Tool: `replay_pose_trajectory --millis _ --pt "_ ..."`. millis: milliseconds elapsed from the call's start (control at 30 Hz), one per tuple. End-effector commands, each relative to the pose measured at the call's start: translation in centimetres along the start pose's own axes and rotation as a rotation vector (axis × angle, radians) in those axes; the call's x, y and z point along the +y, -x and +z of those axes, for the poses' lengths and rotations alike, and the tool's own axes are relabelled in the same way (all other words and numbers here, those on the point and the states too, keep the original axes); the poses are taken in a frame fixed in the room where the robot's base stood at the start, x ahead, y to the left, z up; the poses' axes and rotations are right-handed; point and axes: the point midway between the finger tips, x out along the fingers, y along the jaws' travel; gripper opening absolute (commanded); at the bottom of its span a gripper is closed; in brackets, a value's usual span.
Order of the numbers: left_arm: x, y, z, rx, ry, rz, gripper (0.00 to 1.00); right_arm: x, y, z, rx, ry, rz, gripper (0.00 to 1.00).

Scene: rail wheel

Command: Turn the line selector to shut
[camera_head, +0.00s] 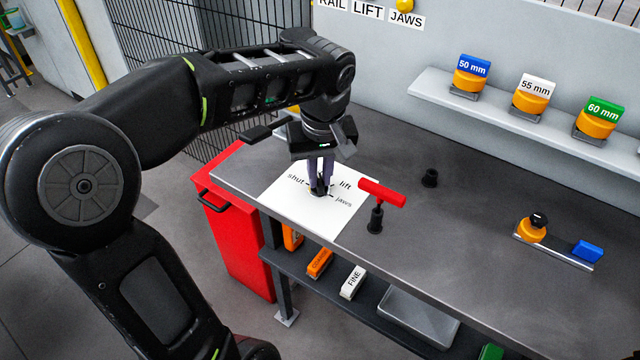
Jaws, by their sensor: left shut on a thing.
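The line selector (319,190) is a small dark knob on a white label plate (290,205) on the grey bench. The plate reads "shut" on the left, "lift" at the upper right and "jaws" at the lower right. My left gripper (320,178) comes down from above and is shut on the selector. Its fingers hide much of the knob, so I cannot tell which label it points to. My right gripper is not in view.
A red-handled lever (382,193) on a black post stands close to the right of the plate. Orange blocks with blue, white and green size labels sit on the wall shelf (440,90). A red cabinet (240,235) stands left.

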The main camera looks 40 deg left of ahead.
Motion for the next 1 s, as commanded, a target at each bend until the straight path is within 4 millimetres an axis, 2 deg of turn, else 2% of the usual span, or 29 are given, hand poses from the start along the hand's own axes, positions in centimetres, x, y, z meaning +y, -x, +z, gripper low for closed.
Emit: replay_pose_trajectory --millis 367,467,700,1000 --pt "0.06 0.0 -0.04 0.002 0.05 -0.007 0.0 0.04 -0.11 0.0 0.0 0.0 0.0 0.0" --pt "0.11 -0.09 -0.02 0.001 0.116 -0.017 0.0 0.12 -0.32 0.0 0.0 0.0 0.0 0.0" --pt "0.22 -0.07 -0.05 0.0 0.393 -0.06 0.0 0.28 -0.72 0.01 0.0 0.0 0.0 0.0" --pt "0.19 -0.01 -0.06 0.001 0.434 -0.066 0.0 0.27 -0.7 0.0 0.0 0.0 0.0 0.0"
